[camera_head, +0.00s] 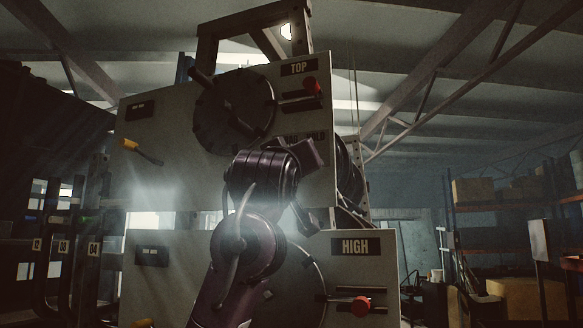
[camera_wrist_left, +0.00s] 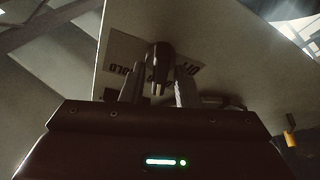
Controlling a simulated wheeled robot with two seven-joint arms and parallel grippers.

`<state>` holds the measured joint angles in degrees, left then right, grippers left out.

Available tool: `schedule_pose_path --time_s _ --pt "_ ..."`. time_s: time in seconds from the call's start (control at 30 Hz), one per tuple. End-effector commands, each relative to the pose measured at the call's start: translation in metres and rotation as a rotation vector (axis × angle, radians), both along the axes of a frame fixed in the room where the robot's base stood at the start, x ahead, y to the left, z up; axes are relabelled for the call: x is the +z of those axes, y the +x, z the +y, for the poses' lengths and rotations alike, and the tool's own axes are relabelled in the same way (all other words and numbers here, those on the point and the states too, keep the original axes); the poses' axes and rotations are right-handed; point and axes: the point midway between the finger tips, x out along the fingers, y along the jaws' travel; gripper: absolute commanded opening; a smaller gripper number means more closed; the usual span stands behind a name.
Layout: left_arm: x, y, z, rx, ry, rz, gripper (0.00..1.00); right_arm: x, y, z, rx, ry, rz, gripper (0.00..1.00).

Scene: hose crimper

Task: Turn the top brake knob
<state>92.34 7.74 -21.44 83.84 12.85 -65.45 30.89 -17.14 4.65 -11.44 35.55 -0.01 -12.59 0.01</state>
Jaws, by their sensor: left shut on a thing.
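The upper panel (camera_head: 165,185) of the machine carries a TOP label (camera_head: 298,68). My left arm rises from the bottom in the head view, and my left gripper (camera_head: 312,150) is at the panel's lower right, by a partly covered label reading HOLD (camera_head: 316,137). In the left wrist view a dark rounded knob (camera_wrist_left: 159,57) sits between the two fingers of my left gripper (camera_wrist_left: 158,88), which is shut on it. The OFF/HOLD label (camera_wrist_left: 128,74) appears upside down behind the knob. My arm and gripper hide the knob in the head view. My right gripper is in neither view.
A large dark wheel (camera_head: 235,110) and a yellow handle (camera_head: 140,150) are farther left. The lower panel has a HIGH label (camera_head: 355,246) and another red knob (camera_head: 361,306). Shelves with boxes (camera_head: 530,298) stand at the right.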

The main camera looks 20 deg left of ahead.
Motion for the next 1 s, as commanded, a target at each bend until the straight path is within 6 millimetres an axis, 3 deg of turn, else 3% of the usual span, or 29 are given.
schedule_pose_path --time_s 0.33,0.87,0.9,1.0 --pt "0.0038 -0.0018 0.0000 0.000 -0.143 -0.005 0.06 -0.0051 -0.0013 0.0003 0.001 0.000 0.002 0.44" --pt "0.0051 -0.0022 0.0005 -0.001 -0.167 -0.006 0.06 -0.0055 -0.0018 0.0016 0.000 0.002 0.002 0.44" --pt "0.0052 -0.0023 0.0005 -0.001 -0.167 -0.006 0.30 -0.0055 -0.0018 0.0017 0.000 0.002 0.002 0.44" --pt "0.0045 -0.0020 0.0004 -0.001 -0.167 -0.004 0.35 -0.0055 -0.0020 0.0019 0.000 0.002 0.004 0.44"
